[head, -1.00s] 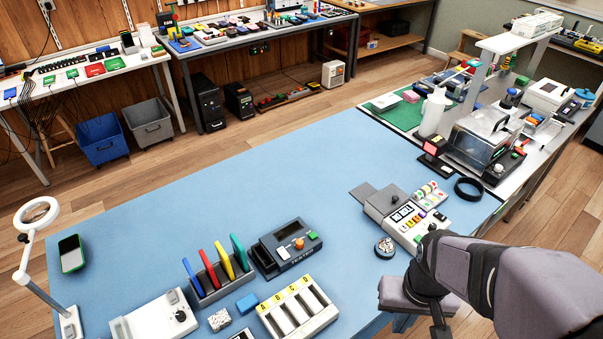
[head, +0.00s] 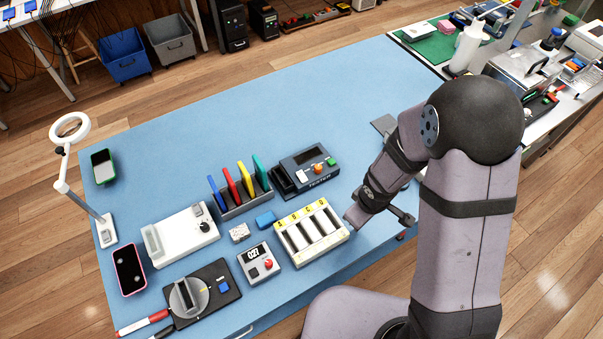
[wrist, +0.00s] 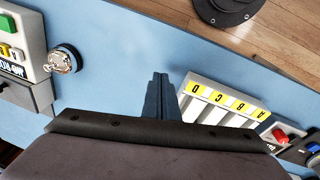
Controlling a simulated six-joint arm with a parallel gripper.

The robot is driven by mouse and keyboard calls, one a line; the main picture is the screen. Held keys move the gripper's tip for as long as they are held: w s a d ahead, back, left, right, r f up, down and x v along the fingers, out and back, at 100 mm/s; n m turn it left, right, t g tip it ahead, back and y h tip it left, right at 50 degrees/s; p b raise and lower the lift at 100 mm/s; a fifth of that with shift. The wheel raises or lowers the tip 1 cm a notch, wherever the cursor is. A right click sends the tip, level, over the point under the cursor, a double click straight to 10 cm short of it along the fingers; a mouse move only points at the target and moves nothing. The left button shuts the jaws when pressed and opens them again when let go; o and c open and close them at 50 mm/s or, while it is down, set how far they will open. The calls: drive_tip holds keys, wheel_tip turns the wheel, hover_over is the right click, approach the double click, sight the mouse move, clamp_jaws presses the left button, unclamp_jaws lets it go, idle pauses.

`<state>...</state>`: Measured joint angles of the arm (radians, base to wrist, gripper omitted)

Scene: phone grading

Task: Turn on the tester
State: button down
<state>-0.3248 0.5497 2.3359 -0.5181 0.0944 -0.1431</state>
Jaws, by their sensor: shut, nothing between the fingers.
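The tester (head: 308,172) is a dark box on the blue table in the head view. My gripper (head: 353,217) is to the right of and nearer than the tester, beside the tray marked A to D. In the wrist view its dark fingers (wrist: 160,92) are together, with nothing between them. I do not see the tester in the wrist view.
The A–D tray (head: 345,234) stands close to my gripper. A rack of coloured cards (head: 243,207) is left of the tester, with a blue block (head: 265,220) in front. A meter reading 027 (head: 259,262) is near the front. The table behind the tester is clear.

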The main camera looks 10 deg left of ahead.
drive_tip(key=w+a+r+n+t+y, duration=0.3)
drive_tip(key=w+a+r+n+y, duration=0.1)
drive_tip(key=w+a, duration=0.4)
wheel_tip(320, 180, up, 6)
drive_tip(key=r+n+t+y, duration=0.1)
drive_tip(key=n+y, duration=0.4)
hover_over(306, 179)
drive_tip(key=s, duration=0.1)
drive_tip(key=shift+d+f, duration=0.3)
drive_tip(key=shift+d, duration=0.1)
drive_tip(key=shift+f, duration=0.15)
drive_tip(key=f+b, duration=0.7)
drive_tip(key=f, duration=0.1)
drive_tip(key=shift+w+a+f+b, duration=0.25)
drive_tip(key=shift+w+a+b, duration=0.05)
drive_tip(key=shift+w+a, duration=0.1)
idle(0.5)
drive_tip(key=shift+f+b, duration=0.4)
